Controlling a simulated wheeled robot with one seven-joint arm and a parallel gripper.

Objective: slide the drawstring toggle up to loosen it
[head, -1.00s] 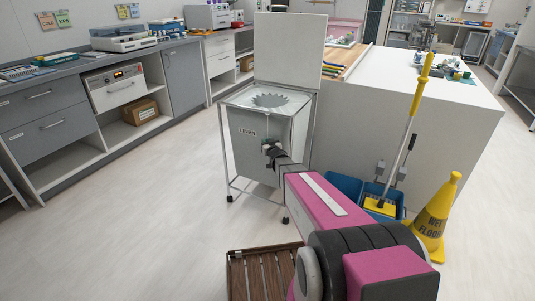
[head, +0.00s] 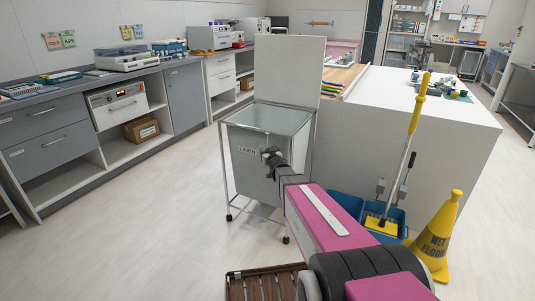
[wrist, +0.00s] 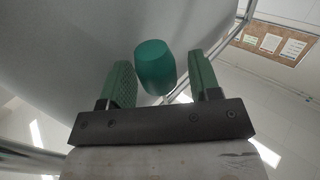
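The linen hamper (head: 240,170) is a grey bag in a wheeled metal frame, marked LINEN, with its pale lid (head: 289,70) raised behind it. Its top looks like a smooth, wide grey area with no gathered hole. My gripper (head: 268,154) is at the hamper's front, beside the label. In the wrist view, the teal drawstring toggle (wrist: 155,68) lies between the two green fingers of my gripper (wrist: 162,80). Gaps show on both sides of it, so the gripper is open and not holding it. The toggle's cord cannot be made out. The toggle is hidden in the head view.
A white island (head: 400,140) stands right of the hamper. A blue mop bucket (head: 345,203), a mop (head: 412,125) and a yellow wet-floor cone (head: 437,235) stand at right. A brown slatted wooden thing (head: 262,286) is below my arm. The floor at left is clear.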

